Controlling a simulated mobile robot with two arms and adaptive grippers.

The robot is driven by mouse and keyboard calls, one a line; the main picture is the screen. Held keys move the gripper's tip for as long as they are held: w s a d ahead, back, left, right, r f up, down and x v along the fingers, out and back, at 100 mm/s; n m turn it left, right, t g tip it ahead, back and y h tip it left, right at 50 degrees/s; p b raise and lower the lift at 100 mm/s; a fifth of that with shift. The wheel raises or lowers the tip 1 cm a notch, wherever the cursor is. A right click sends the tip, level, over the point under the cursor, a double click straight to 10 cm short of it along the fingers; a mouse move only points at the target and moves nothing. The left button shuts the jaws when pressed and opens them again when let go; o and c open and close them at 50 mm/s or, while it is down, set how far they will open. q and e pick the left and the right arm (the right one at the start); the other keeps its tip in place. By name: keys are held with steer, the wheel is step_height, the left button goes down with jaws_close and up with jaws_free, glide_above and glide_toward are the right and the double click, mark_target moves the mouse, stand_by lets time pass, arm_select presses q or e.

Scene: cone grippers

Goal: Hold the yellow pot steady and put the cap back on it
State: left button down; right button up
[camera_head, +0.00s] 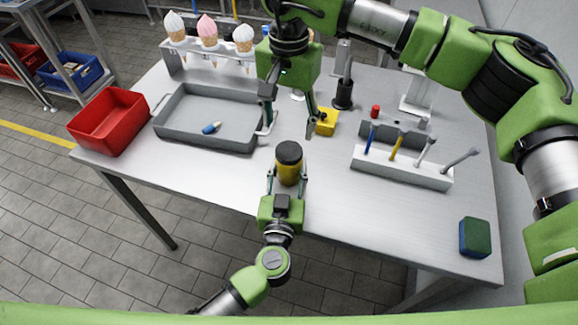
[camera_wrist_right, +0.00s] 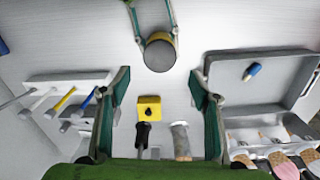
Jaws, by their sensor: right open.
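The yellow pot (camera_head: 289,177) stands upright at the table's front edge. A dark round cap (camera_head: 289,152) sits on its top and looks level; in the right wrist view the cap (camera_wrist_right: 160,55) covers the top, with a yellow edge showing below. My left gripper (camera_head: 287,179) has its fingers against both sides of the pot. Its fingers also show in the right wrist view (camera_wrist_right: 155,32). My right gripper (camera_head: 290,130) is open and empty, pointing down just behind and above the pot. Its spread fingers (camera_wrist_right: 160,78) show apart from the cap in the wrist view.
A grey tray (camera_head: 178,137) holding a blue-and-white piece (camera_head: 211,128) lies left, beside a red bin (camera_head: 109,121). A yellow block (camera_head: 326,122) is close behind right. A white tool rack (camera_head: 403,169) and a green-blue sponge (camera_head: 475,237) are right. An ice-cream cone rack (camera_head: 175,66) stands behind.

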mark_target(289, 150)
steer(key=shift+n, duration=0.6)
steer(key=shift+f, duration=0.1)
steer(key=shift+f, duration=3.95)
